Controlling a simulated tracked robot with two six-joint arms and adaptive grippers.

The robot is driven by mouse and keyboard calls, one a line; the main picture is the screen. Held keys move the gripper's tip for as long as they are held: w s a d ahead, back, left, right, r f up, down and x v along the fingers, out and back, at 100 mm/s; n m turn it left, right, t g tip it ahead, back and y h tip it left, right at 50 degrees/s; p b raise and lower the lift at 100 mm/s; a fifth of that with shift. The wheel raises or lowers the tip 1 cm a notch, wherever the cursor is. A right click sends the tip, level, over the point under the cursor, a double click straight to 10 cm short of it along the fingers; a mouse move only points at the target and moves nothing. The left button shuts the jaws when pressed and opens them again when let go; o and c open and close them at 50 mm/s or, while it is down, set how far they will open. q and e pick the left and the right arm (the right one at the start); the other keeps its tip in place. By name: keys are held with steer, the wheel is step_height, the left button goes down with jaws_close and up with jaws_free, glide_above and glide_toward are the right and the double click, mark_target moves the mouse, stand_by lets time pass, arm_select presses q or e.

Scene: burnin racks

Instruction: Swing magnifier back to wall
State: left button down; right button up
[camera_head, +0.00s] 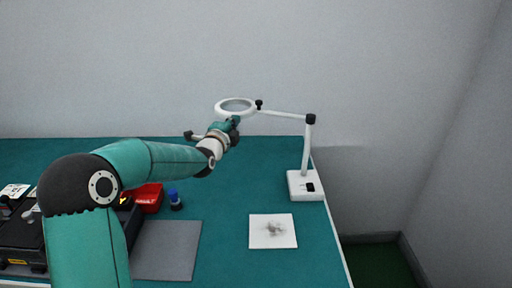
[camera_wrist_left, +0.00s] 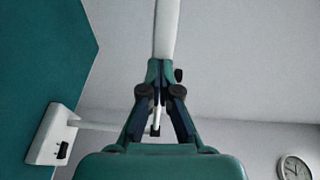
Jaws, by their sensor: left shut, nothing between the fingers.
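The magnifier has a white ring with a lens (camera_head: 236,106), held out level above the table near the wall on a jointed white arm (camera_head: 283,113). Its upright post rises from a white base (camera_head: 305,186) at the table's right edge. My left gripper (camera_head: 235,122) is shut and empty just below the ring's near side. In the left wrist view, my shut fingertips (camera_wrist_left: 160,66) meet at the end of a white bar-like part (camera_wrist_left: 167,28), likely the ring edge-on. I cannot tell whether they touch it. The base (camera_wrist_left: 50,135) shows at left there. My right gripper is not in view.
A white square sheet (camera_head: 272,232) and a grey mat (camera_head: 167,250) lie on the green table. A blue-capped bottle (camera_head: 175,200), a red box (camera_head: 149,197) and black equipment (camera_head: 22,240) stand at left. A clock (camera_wrist_left: 295,168) hangs on a wall.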

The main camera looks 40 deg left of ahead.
arm_select(q)
steer(key=shift+s, duration=0.1)
stand_by(0.4)
steer(key=v, duration=1.1)
steer(key=shift+s, duration=0.4)
steer(key=shift+s, duration=0.1)
